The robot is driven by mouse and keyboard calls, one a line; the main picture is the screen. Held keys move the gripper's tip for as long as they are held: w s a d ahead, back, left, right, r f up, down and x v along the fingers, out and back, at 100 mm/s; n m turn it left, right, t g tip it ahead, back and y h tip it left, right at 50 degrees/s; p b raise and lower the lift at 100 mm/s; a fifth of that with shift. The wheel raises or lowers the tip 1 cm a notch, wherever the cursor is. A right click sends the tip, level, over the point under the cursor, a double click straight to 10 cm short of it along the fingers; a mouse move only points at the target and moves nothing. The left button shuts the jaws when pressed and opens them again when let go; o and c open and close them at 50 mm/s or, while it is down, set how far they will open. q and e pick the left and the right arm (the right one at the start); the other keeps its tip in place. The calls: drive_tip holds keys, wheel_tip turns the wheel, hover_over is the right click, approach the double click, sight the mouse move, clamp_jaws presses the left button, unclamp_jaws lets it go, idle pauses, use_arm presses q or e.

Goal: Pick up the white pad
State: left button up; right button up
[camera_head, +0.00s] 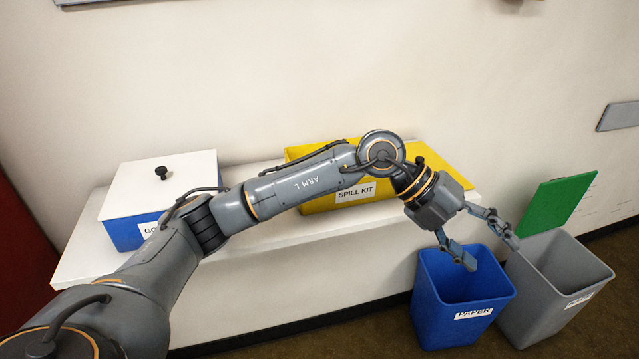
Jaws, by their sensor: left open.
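No white pad can be made out in the head view. My left gripper (490,252) is open, with its two fingers spread and nothing visible between them. It hangs above the blue bin (452,316) labelled PAPER and the left edge of the grey bin (556,290). My left arm reaches across the white bench and hides part of it. My right gripper is not in this view.
A white bench (88,262) runs along the wall. On it stand a blue box with a white knobbed lid (140,190) and a yellow box labelled SPILL KIT (322,204). The grey bin has a raised green lid (556,203).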

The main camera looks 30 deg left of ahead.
use_arm(q)
drive_tip(key=w+a+n+t+y, duration=0.1)
drive_tip(key=w+a+y, duration=0.25)
drive_tip(key=a, duration=0.35)
drive_tip(key=w+a+n+t+y, duration=0.15)
drive_tip(key=a+y, duration=0.25)
drive_tip(key=a, duration=0.4)
drive_tip(key=a+r+n+g+y, duration=0.1)
drive_tip(key=a+r+n+y, duration=0.25)
drive_tip(key=a, duration=0.55)
drive_tip(key=a+r+n+y, duration=0.2)
drive_tip(key=a+r+y, duration=0.25)
drive_tip(key=a, duration=0.45)
drive_tip(key=shift+h, duration=0.55)
drive_tip(key=x, duration=0.7)
drive_tip(key=shift+d+f, duration=0.15)
drive_tip(key=shift+f, duration=0.2)
drive_tip(key=p+x, duration=0.1)
drive_tip(key=x, duration=0.4)
drive_tip(key=shift+f, duration=0.15)
drive_tip(key=shift+d, duration=0.1)
drive_tip(key=shift+f, duration=0.3)
drive_tip(key=c, duration=0.4)
